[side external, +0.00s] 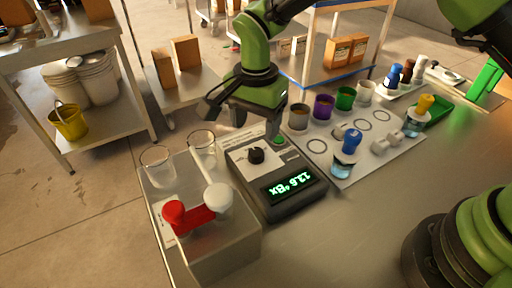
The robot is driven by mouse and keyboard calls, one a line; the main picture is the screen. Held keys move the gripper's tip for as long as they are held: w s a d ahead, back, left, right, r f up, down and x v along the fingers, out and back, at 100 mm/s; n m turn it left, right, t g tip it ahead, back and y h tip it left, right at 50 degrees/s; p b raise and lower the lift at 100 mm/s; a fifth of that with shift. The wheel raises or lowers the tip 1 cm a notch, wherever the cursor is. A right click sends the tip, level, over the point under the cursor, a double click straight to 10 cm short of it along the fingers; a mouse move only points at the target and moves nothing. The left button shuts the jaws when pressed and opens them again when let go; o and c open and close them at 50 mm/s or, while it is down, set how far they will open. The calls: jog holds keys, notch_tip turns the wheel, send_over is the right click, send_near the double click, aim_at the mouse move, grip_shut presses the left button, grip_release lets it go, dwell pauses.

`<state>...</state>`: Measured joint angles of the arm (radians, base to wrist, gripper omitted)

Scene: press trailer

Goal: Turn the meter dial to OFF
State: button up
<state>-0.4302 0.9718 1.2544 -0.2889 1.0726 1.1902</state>
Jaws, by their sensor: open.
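The meter (276,176) is a dark grey box with a light panel, lying on the metal table. Its black round dial (256,156) sits on the panel, and the marks around it are too small to read. The green display (290,186) is lit and appears upside down from this side. A small green button (279,141) is near the far right of the panel. My gripper (257,124) is above the far edge of the meter, pointing down, open and apart from the dial. The green wrist partly hides the fingers.
The front table is clear.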

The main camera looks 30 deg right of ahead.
aim_at(256, 152)
notch_tip(256, 152, down, 7)
jog(key=shift+f, duration=0.1)
dwell(0.3)
jog(key=c, duration=0.9)
